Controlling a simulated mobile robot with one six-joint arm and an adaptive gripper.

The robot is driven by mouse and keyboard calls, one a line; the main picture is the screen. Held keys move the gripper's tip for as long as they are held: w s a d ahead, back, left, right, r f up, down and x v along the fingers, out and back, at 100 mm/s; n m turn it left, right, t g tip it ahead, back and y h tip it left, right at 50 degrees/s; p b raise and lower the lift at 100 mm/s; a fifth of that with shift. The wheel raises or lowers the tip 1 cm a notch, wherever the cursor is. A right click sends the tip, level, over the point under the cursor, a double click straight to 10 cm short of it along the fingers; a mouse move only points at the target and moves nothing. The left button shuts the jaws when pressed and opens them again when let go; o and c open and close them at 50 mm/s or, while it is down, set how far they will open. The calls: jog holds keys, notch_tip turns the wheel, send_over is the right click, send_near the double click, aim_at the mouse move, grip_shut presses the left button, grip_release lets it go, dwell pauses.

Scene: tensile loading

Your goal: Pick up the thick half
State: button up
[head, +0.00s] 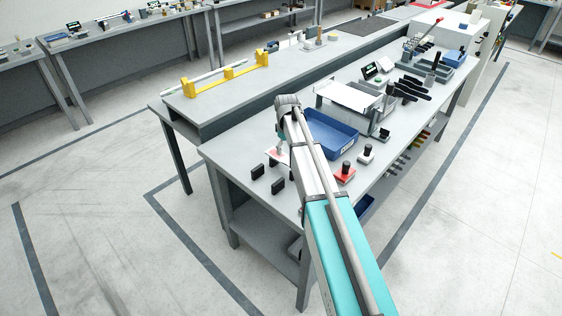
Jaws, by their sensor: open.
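My arm reaches over the near grey workbench (232,158). My gripper (279,150) is at its far end, pointing down above the left part of the bench top, open and small in the picture. A pale and reddish patch (272,154) shows on the bench beside the gripper, partly covered by it. I cannot make out the thick half for certain; it may be hidden by the gripper or arm.
Two black blocks (278,186) stand near the bench's front left. A blue tray (332,133) lies right of my arm. A red block with a black knob (345,173) and a white one (366,154) stand near the front edge. A yellow rack (228,73) is behind.

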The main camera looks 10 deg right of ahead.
aim_at(286, 160)
jog(key=shift+f, duration=0.15)
notch_tip(286, 160, down, 5)
jog(key=b, duration=0.5)
jog(key=shift+w, duration=0.15)
dwell(0.6)
grip_shut()
jog(key=shift+r, duration=0.25)
dwell(0.4)
